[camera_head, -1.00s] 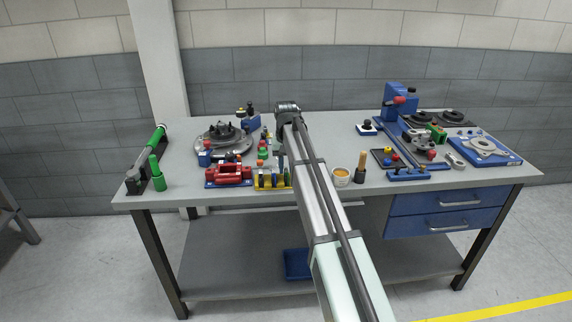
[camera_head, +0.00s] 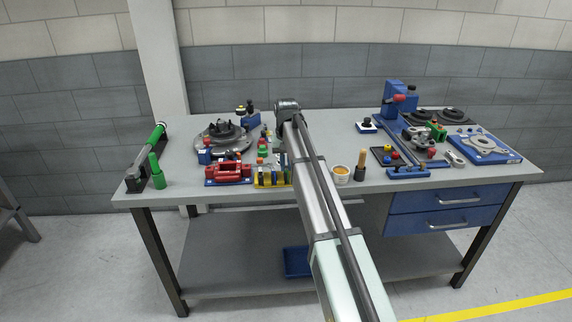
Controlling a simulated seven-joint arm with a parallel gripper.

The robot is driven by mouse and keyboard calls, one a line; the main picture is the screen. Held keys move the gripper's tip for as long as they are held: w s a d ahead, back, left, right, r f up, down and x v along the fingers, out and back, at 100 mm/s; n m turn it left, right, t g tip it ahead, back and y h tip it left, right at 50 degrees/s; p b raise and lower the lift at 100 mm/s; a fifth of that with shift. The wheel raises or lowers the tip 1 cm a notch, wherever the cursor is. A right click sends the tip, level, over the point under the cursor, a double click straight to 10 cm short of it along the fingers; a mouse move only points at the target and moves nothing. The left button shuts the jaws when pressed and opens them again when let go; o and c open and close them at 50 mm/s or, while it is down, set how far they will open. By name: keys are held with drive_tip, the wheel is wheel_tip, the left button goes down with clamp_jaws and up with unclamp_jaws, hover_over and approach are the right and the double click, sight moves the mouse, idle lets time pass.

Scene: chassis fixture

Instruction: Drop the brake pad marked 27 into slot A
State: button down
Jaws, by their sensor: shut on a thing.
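The yellow rack (camera_head: 272,178) stands at the front edge of the bench, left of my forearm, with several thin dark pads upright in it. The number 27 and the slot letter are too small to read. My gripper (camera_head: 281,163) hangs down just behind and above the rack, mostly hidden by my own arm. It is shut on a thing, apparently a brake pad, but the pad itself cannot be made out. I cannot tell whether the held thing is inside the rack or above it.
A red fixture (camera_head: 229,173) stands close left of the rack, with a hub disc (camera_head: 222,139) behind it. Small green and red pieces (camera_head: 262,150) stand behind the rack. An orange-topped cup (camera_head: 341,174) is right of my arm. The bench middle behind that cup is clear.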

sight(286, 168)
drive_tip(key=shift+r, duration=0.25)
drive_tip(key=shift+r, duration=0.75)
drive_tip(key=shift+r, duration=1.5)
drive_tip(key=shift+a, duration=0.1)
drive_tip(key=w+a+r+n, duration=0.3)
drive_tip(key=a+n, duration=0.6)
drive_tip(key=a, duration=0.1)
drive_tip(key=w+a+r+n, duration=0.2)
drive_tip(key=a+r+n, duration=0.1)
drive_tip(key=a+n, duration=0.7)
drive_tip(key=shift+m, duration=0.5)
drive_tip(key=shift+w+a+f, duration=0.1)
drive_tip(key=shift+a+f, duration=0.05)
drive_tip(key=shift+f, duration=1.25)
drive_tip(key=shift+a+f, duration=0.1)
drive_tip(key=shift+f, duration=1.25)
drive_tip(key=shift+f, duration=0.15)
